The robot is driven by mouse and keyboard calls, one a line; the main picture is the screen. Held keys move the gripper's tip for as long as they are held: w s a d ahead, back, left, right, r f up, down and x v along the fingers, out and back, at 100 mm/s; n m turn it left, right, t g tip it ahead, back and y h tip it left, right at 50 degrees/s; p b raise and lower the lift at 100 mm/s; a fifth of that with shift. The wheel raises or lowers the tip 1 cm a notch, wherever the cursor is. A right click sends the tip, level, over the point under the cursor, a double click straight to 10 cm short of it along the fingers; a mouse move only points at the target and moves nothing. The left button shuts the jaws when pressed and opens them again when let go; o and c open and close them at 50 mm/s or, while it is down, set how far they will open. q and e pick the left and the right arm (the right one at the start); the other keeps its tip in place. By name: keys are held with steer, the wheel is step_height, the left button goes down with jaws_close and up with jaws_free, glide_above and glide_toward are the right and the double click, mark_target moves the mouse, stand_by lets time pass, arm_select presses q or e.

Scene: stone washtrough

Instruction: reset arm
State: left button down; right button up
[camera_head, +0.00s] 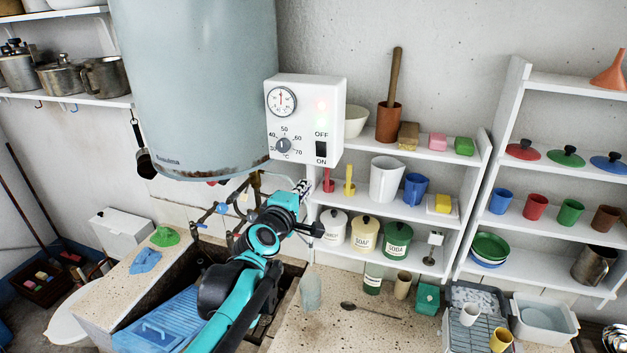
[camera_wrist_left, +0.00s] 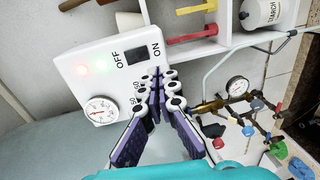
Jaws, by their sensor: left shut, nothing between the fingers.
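My left arm reaches up from the bottom of the head view over the stone trough (camera_head: 90,310). My left gripper (camera_head: 304,186) is just below the white control box (camera_head: 300,95). In the left wrist view the gripper's fingers (camera_wrist_left: 158,76) are together and empty, with the box's black switch (camera_wrist_left: 143,54) beyond the tips. Any gap between tips and box is hard to judge. The box also carries a dial gauge, a temperature knob (camera_head: 283,146) and faintly glowing red and green lights. The knob is mostly hidden by the fingers in the wrist view. My right gripper is not in view.
A large pale boiler (camera_head: 195,80) hangs left of the box. Pipes and valves (camera_head: 222,209) run below it. White shelves (camera_head: 450,155) with jars, cups and soap stand at the right. A blue washboard (camera_head: 165,325) lies in the trough.

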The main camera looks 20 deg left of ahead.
arm_select(q)
steer(key=s+d+f+m+g+h+b, duration=0.1)
steer(key=s+d+f+m+b, duration=0.15)
steer(key=s+f+b, duration=0.4)
steer(key=s+d+f+m+g+b, duration=0.2)
steer(key=f+m+b, duration=0.2)
steer(key=f, duration=0.6)
steer(key=s+d+f+m+g+h+b, duration=0.1)
steer(key=s+d+f+m+b, duration=0.15)
steer(key=s+f+b, duration=0.4)
steer(key=s+a+f+m+g+y+b, duration=0.1)
steer(key=s+f+m+g+b, duration=0.1)
steer(key=f, duration=0.7)
steer(key=s+a+f+m+g+b, duration=0.1)
steer(key=s+f+m+b, duration=0.2)
steer(key=s+f+b, duration=0.3)
steer(key=s+a+f+m+g+y+b, duration=0.1)
steer(key=s+f+b, duration=0.4)
steer(key=f, duration=0.8)
steer(key=m+g, duration=0.1)
steer(key=m, duration=0.1)
steer(key=shift+a+f+m+g+y+b, duration=0.3)
steer(key=shift+a+b, duration=0.1)
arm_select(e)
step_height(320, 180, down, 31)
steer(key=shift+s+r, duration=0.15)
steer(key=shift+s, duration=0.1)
arm_select(q)
steer(key=shift+d, duration=0.2)
